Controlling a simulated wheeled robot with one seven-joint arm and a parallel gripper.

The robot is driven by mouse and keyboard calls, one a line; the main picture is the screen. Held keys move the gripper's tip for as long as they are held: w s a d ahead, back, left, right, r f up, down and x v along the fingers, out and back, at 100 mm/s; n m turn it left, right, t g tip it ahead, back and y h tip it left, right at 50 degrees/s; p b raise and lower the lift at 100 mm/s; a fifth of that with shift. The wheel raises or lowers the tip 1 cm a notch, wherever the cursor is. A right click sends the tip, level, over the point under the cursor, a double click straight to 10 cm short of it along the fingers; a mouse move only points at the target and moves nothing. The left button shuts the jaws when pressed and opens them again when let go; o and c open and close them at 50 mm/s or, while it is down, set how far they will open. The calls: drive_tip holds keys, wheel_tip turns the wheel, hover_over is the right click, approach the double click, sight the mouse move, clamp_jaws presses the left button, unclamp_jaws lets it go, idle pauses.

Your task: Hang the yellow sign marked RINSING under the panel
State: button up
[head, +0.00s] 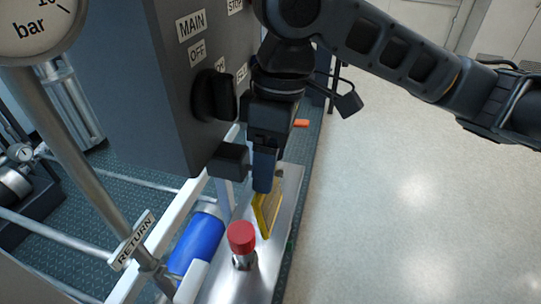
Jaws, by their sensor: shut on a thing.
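My gripper (263,183) points down at the middle of the head view, shut on the yellow sign (266,211). The sign hangs tilted below the fingers, seen nearly edge-on, and its lettering cannot be read. It is above or close to a bare metal shelf (281,225); I cannot tell whether they touch. The grey panel (165,85), with MAIN and OFF labels and a black rotary knob (213,95), is to the left of my gripper. The panel's underside and any hook there are hidden.
A red-capped fitting (241,238) stands on the shelf just in front of the sign. A blue cylinder (199,240), a pipe with a RETURN tag (131,238) and a pressure gauge (38,28) are at left. An orange item (301,122) lies behind. Open floor (410,200) is at right.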

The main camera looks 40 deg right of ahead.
drive_tip(key=o, duration=1.4)
drive_tip(key=shift+c, duration=0.2)
wheel_tip(320, 180, up, 8)
drive_tip(key=d, duration=0.1)
drive_tip(key=shift+f, duration=0.15)
